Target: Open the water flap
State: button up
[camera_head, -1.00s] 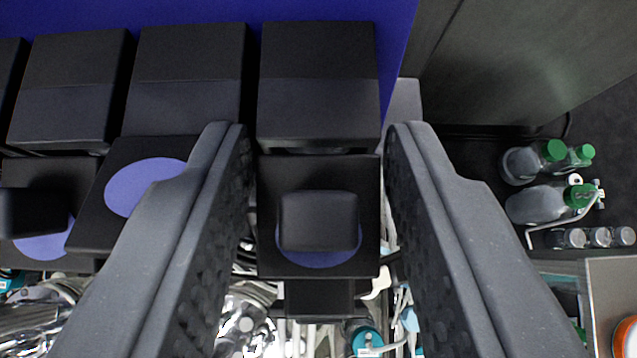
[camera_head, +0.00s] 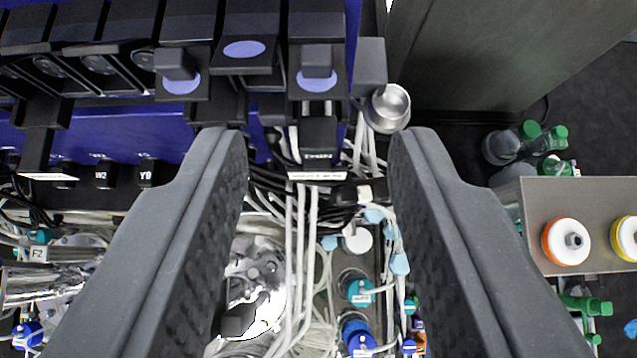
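A row of black units is mounted on a blue panel (camera_head: 120,130) at the top. One unit (camera_head: 318,26) sits ahead of my gripper, slightly beyond the fingertips; below it is a black flap-like plate (camera_head: 296,92) with a purple disc and a square black knob (camera_head: 317,60). A similar plate (camera_head: 176,97) with a knob is further left. Between them, a plate with a purple disc (camera_head: 244,49) shows no knob and sits higher. I cannot read which one is water. My gripper (camera_head: 318,140) is open and empty, its two grey fingers wide apart.
A black labelled block (camera_head: 319,138) hangs below the middle unit, between the fingertips in the picture. A metal cup (camera_head: 388,108) is just right of the units. Tubes (camera_head: 300,250) and vessels fill the space below. Bottles (camera_head: 500,147) and a grey shelf (camera_head: 575,200) stand right.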

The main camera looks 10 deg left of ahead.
jog(key=shift+v, duration=1.15)
jog(key=s+d+f+m+t+h+b, duration=0.1)
jog(key=s+d+f+t+b, duration=0.1)
jog(key=s+d+f+b, duration=0.4)
jog(key=s+d+f+m+t+h+b, duration=0.1)
jog(key=s+d+f+t+b, duration=0.2)
jog(key=s+d+f+b, duration=0.3)
jog(key=s+f+b, duration=0.3)
jog(key=f+b, duration=0.3)
